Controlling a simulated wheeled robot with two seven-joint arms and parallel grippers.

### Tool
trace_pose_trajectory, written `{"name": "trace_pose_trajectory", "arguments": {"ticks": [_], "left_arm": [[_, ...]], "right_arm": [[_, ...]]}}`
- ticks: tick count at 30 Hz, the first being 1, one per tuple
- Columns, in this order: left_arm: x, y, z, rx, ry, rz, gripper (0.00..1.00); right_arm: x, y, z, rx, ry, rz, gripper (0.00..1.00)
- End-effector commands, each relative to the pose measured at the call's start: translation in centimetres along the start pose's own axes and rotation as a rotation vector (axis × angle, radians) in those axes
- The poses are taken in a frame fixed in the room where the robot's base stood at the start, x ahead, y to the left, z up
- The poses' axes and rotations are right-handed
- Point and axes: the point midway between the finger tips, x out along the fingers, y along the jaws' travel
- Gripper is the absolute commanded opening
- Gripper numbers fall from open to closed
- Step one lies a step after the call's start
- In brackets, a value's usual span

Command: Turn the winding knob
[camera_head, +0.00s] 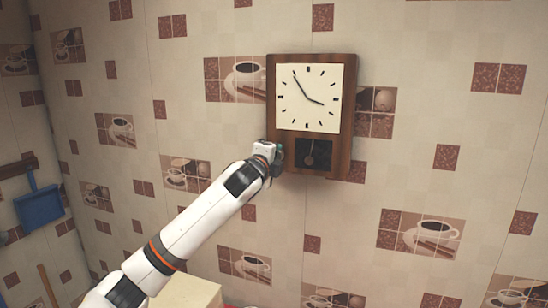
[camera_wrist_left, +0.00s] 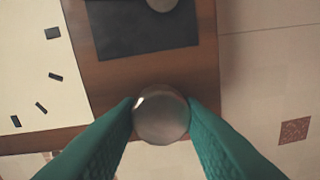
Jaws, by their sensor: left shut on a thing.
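A wooden wall clock (camera_head: 348,118) with a square cream dial (camera_head: 310,112) and black hands hangs on the tiled wall. Below the dial is a dark window (camera_head: 303,153) with a round pendulum bob in it. My left gripper (camera_head: 277,155) is at the clock's lower left side; my own wrist hides the knob in the head view. The green fingers of my left gripper (camera_wrist_left: 161,120) are shut on the knob, one on each side. My right gripper is not in view.
The wall (camera_head: 420,180) has coffee-cup and brown square tiles and is clear right of the clock. A blue dustpan (camera_head: 40,207) hangs at the far left. A pale block-like surface (camera_head: 188,292) shows at the bottom, below my left arm.

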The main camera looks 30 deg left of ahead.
Motion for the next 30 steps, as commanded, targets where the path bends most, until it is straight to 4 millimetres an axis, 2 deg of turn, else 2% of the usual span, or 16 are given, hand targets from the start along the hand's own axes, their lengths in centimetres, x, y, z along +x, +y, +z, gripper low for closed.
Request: {"name": "trace_pose_trajectory", "arguments": {"ticks": [1,6,7,10,18,22,26,30], "left_arm": [[0.1,-0.6,0.3,0.001,-0.005,-0.011,0.11],[0.1,-0.6,0.4,0.0,-0.006,-0.012,0.11],[0.1,-0.6,0.4,0.0,-0.006,-0.012,0.39],[0.1,-0.5,0.3,0.0,-0.005,-0.01,0.55],[0.0,-0.3,0.1,-0.001,-0.002,-0.005,0.56],[-0.7,-0.4,0.1,-0.001,-0.001,-0.003,0.56],[-2.6,-0.6,0.2,0.0,-0.002,0.0,0.56],[-5.7,-0.8,0.2,0.003,-0.002,0.0,0.56]], "right_arm": [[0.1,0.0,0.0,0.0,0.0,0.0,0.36],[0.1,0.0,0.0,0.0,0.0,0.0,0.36],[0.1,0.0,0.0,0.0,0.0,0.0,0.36],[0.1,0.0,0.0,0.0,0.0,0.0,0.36],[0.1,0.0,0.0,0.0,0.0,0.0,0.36],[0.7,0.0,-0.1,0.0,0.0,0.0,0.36],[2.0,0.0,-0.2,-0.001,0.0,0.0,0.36],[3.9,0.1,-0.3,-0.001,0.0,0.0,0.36]]}}
